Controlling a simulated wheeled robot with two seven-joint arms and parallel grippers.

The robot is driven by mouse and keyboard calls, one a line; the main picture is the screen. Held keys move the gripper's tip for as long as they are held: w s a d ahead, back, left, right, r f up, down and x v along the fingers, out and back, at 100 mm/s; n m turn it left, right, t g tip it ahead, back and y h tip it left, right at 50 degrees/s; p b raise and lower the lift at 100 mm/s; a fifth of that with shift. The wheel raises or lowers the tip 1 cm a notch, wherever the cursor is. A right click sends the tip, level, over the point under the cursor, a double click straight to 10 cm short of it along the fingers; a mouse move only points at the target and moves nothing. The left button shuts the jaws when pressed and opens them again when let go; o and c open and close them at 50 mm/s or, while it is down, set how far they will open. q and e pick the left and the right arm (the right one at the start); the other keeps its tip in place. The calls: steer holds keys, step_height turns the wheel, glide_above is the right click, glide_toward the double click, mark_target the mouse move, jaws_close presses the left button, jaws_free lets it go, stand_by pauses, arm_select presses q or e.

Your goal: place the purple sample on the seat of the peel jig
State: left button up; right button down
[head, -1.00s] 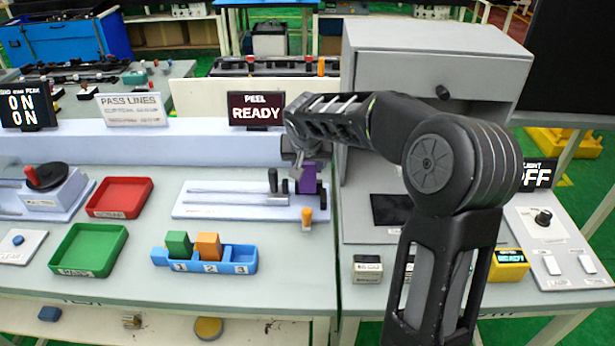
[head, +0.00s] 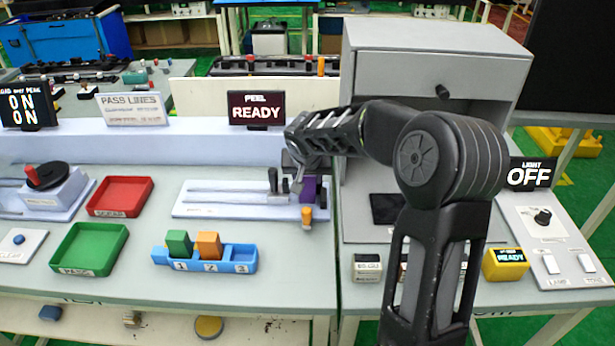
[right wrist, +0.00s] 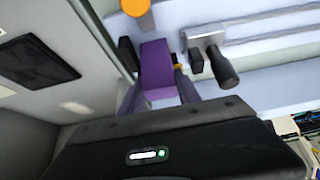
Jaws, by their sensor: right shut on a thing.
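The purple sample (head: 308,190) is at the right end of the peel jig (head: 205,211), between its dark upright posts and its orange knob. My right gripper (head: 298,178) is shut on it from above, partly hidden by its own wrist. In the right wrist view the purple sample (right wrist: 157,68) is between the two fingers, with the jig's clamp post and dark handle (right wrist: 222,68) close to its right. The seat is hidden under the sample and gripper, so I cannot tell whether the sample touches it. My left gripper is not in view.
The peel sign (head: 256,111) reads READY. A blue rack (head: 238,268) holds a green and an orange block; slot 3 is empty. A red tray (head: 120,196) and a green tray (head: 90,249) lie at left. A grey cabinet (head: 425,60) stands close behind my right arm.

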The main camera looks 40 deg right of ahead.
steer(key=c, duration=0.9)
jaws_free()
steer(key=shift+o, duration=0.2)
steer(key=shift+r+p, duration=0.25)
steer(key=shift+p, duration=0.2)
steer(key=shift+s+a+r+b, duration=0.1)
steer(key=shift+r+b, duration=0.15)
steer(key=shift+b, duration=0.05)
steer(key=b+v, duration=0.1)
steer(key=v, duration=1)
steer(key=shift+b, duration=0.3)
